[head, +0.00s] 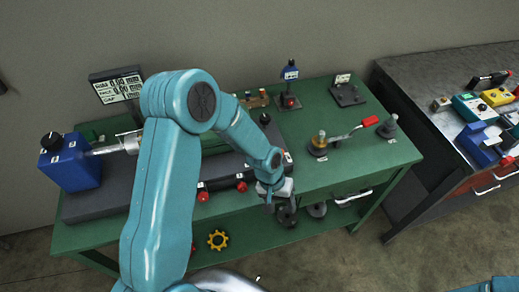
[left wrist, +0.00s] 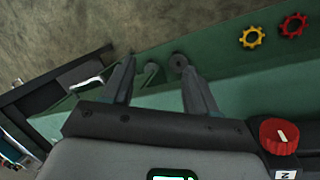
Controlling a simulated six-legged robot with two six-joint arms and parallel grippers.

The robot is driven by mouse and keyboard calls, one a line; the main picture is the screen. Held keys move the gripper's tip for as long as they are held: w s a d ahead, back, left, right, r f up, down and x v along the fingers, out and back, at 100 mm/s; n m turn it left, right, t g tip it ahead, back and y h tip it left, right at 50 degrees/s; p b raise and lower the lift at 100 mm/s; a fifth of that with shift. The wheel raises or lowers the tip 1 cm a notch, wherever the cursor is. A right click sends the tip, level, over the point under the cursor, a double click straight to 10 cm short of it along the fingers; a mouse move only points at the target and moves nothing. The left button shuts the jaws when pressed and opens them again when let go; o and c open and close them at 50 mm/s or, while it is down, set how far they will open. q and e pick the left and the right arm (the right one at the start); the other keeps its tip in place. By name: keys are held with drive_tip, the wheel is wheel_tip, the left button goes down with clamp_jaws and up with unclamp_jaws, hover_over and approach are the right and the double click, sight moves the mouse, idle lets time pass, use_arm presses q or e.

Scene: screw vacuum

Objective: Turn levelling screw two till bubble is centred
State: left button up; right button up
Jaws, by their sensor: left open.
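A red knob (left wrist: 280,135) with a white pointer line stands right of my open left gripper (left wrist: 158,66) in the left wrist view, beside a tag marked 2. The fingers are apart with nothing between them and do not touch the knob. In the head view, my left gripper (head: 277,198) hangs over the front edge of the green bench. Two red knobs (head: 241,186) (head: 203,194) sit left of it along the front of the dark base (head: 100,205). I cannot make out a bubble. My right gripper is out of view.
A blue box (head: 70,165) and a readout sign (head: 118,87) stand at the left. A lever with a red handle (head: 370,121) is right on the green bench (head: 330,177). A yellow gear (head: 217,239) lies on the lower shelf. A grey bench (head: 430,90) stands farther right.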

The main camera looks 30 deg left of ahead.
use_arm(q)
drive_tip(key=w+a+r+n+y, duration=0.1)
drive_tip(key=w+a+r, duration=0.1)
drive_tip(key=a+r, duration=0.45)
drive_tip(key=w+a+r+n+y, duration=0.1)
drive_tip(key=w+a+r+n, duration=0.15)
drive_tip(key=r, duration=0.65)
drive_tip(key=w+a+r+n+y, duration=0.1)
drive_tip(key=w+a+r, duration=0.1)
drive_tip(key=a+r, duration=0.45)
drive_tip(key=shift+m, duration=0.25)
drive_tip(key=f, duration=0.4)
drive_tip(key=d+f+p, duration=0.1)
drive_tip(key=f, duration=0.4)
drive_tip(key=f+p, duration=0.1)
drive_tip(key=f, duration=0.4)
drive_tip(key=shift+w+d+f, duration=0.15)
drive_tip(key=shift+w+d, duration=0.05)
drive_tip(key=shift+d, duration=0.15)
drive_tip(key=c, duration=1.1)
